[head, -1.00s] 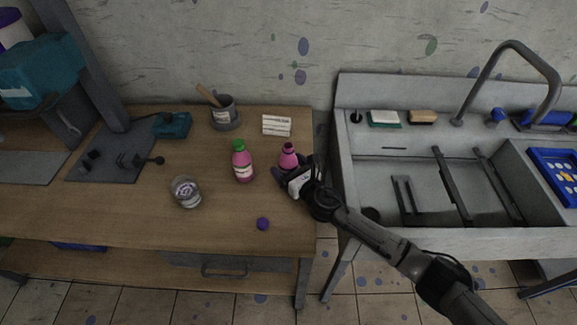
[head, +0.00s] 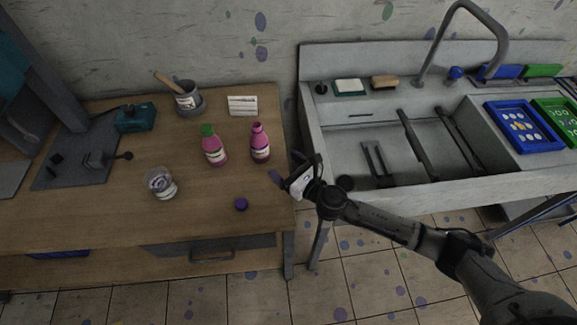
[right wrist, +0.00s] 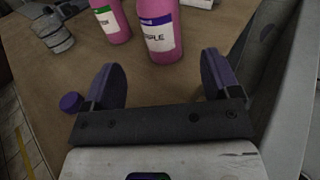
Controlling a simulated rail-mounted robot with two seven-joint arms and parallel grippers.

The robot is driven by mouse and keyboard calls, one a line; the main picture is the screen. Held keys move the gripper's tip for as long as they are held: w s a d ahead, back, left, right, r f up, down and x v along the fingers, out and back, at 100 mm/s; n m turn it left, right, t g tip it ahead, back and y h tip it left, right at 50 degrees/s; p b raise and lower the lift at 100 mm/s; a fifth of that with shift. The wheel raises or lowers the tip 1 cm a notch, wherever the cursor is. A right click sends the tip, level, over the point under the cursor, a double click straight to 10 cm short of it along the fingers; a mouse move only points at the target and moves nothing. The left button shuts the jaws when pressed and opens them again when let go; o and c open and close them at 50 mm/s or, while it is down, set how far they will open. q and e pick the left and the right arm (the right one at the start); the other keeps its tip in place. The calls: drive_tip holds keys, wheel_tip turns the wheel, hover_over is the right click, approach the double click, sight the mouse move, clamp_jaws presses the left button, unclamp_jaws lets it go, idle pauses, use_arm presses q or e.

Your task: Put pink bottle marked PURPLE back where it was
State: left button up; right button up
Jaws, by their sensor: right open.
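The pink bottle marked PURPLE (head: 260,143) stands upright and uncapped near the right end of the wooden table. In the right wrist view its label (right wrist: 158,33) shows part of the word, with a purple band. My right gripper (head: 287,172) is open and empty, just to the right of and in front of the bottle, apart from it. In the right wrist view its two fingers (right wrist: 164,85) are spread, with the bottle beyond them. A purple cap (head: 241,204) lies on the table in front of the bottle. My left gripper is not in view.
A pink bottle with a green cap (head: 214,147) stands close to the left. A glass jar (head: 161,183), a pot with a wooden handle (head: 189,100), a white labelled block (head: 242,106) and a teal device (head: 136,118) share the table (head: 110,215). A metal sink (head: 400,150) adjoins on the right.

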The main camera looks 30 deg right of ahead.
drive_tip(key=shift+s+d, duration=0.1)
drive_tip(key=shift+s, duration=0.35)
drive_tip(key=s+f+n+g+h, duration=0.1)
drive_tip(key=s+f+n+g, duration=0.2)
drive_tip(key=s+n, duration=0.8)
drive_tip(key=s+f+n+g+h, duration=0.2)
drive_tip(key=s+n+g, duration=0.4)
drive_tip(key=s+n, duration=0.5)
drive_tip(key=s+a+f+n+g+h, duration=0.1)
drive_tip(key=s+f+n+g, duration=0.3)
drive_tip(key=s+n, duration=0.8)
drive_tip(key=shift+f+n+g+h, duration=0.4)
drive_tip(key=shift+f, duration=0.05)
